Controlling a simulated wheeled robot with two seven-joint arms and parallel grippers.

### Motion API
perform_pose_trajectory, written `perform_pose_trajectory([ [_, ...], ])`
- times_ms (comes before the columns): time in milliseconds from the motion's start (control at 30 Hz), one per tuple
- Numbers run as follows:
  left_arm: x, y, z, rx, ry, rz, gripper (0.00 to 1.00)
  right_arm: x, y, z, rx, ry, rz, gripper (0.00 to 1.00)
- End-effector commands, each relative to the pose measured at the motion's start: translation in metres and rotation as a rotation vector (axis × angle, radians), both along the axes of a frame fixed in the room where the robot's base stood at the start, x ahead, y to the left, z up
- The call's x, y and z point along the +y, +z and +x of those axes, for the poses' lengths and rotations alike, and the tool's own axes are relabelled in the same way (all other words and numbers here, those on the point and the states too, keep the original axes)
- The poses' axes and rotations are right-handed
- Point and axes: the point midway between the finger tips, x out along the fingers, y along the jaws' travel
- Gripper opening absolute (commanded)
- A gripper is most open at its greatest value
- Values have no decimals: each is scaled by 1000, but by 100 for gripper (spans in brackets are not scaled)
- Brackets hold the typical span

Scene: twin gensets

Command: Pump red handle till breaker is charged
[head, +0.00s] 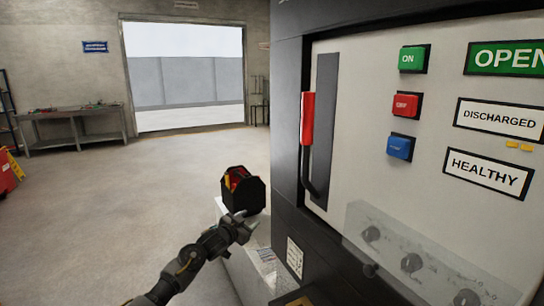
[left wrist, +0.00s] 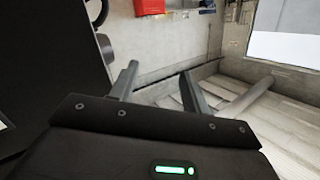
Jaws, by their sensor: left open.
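The red handle (head: 308,118) stands upright on the breaker panel (head: 345,75) in the head view. Its black lever bends down beside a dark vertical slot. A sign on the panel reads DISCHARGED (head: 499,119), with OPEN (head: 508,58) above it and HEALTHY (head: 487,173) below. My left gripper (head: 243,226) is left of and below the handle, apart from it, in front of the cabinet's left side. In the left wrist view its two fingers (left wrist: 158,80) are spread with nothing between them. My right gripper is not in view.
A black open box (head: 243,190) with red and yellow contents sits on a pale stand (head: 245,268), close to my left gripper. Green, red and blue buttons (head: 408,103) are on the panel. A workbench (head: 75,125) stands far left.

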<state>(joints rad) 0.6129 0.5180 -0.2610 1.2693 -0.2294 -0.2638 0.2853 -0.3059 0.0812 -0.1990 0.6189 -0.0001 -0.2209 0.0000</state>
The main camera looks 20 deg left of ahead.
Motion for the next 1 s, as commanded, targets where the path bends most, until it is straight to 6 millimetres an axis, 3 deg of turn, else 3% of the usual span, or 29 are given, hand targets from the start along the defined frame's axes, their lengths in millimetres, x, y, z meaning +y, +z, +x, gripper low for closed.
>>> perform_pose_trajectory([
  [33,-4,45,4,-60,-23,-2,47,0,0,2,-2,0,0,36],
  [167,-19,148,0,-187,-90,-24,47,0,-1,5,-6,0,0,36],
  [267,-35,224,-17,-279,-152,-40,47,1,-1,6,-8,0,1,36],
  [367,-56,296,-46,-362,-227,-56,47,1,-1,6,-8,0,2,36],
  [500,-98,382,-112,-451,-362,-76,47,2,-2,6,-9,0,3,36],
  [600,-134,411,-168,-455,-470,-109,47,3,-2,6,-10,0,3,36],
  [733,-178,393,-217,-344,-585,-228,47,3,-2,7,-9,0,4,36],
  [800,-185,388,-224,-291,-601,-305,47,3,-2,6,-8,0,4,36],
  [1000,-183,385,-221,-217,-593,-449,47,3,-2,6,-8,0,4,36],
])
